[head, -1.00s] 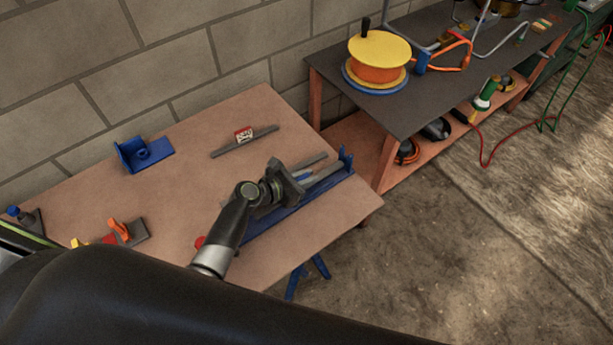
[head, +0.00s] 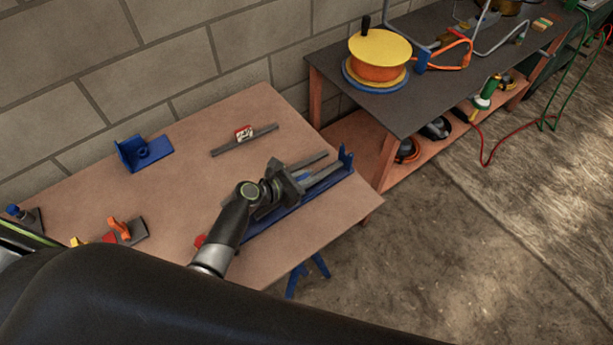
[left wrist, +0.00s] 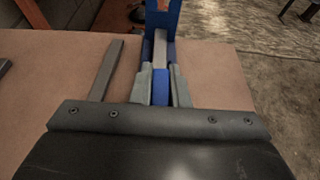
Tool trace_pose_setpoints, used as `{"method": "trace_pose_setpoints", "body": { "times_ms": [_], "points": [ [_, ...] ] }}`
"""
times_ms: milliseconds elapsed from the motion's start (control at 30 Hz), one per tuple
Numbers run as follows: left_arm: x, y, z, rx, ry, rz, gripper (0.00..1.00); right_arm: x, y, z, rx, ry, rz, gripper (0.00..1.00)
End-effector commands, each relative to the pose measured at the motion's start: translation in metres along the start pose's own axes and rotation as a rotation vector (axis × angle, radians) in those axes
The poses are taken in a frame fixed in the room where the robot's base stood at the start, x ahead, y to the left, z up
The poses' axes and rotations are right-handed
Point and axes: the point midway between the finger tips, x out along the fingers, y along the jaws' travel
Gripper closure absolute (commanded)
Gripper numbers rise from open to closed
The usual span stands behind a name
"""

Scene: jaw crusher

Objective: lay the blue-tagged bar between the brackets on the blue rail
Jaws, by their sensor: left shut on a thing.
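My left gripper (head: 312,180) is shut on the blue-tagged bar, a grey bar whose blue tag (left wrist: 161,88) shows between the fingers in the left wrist view. The blue rail (head: 275,222) lies along the right side of the wooden table. The bar is lined up with the rail, over or in it; I cannot tell whether it touches the rail. Its grey far end (left wrist: 160,42) is close to the upright blue bracket (head: 346,158) at the rail's far end. The near bracket is hidden by my arm. My right gripper is not in view.
A plain grey bar (left wrist: 107,70) lies beside the rail on its left. A bar with a red-and-white tag (head: 244,140) lies farther back. A blue fixture (head: 145,153) and small clamps (head: 122,231) are at the left. A dark bench (head: 420,95) with a cable reel (head: 379,57) stands beyond.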

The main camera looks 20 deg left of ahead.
Motion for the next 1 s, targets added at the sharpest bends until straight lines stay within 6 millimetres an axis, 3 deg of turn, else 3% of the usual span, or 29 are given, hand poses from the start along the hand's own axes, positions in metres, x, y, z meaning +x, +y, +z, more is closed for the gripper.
{"method": "trace_pose_setpoints", "body": {
  "times_ms": [767, 800, 967, 1000],
  "points": [
    [0.008, 0.0, -0.018, 0.0, -0.002, 0.001, 1.0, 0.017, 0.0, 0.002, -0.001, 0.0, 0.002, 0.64],
    [0.008, 0.0, -0.016, 0.0, -0.003, 0.001, 0.82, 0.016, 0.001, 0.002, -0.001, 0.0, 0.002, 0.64],
    [0.007, 0.0, -0.017, 0.0, -0.002, 0.0, 0.61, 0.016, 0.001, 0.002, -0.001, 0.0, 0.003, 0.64],
    [0.007, 0.0, -0.017, 0.0, -0.002, 0.0, 0.6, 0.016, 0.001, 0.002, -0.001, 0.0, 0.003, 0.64]
  ]
}}
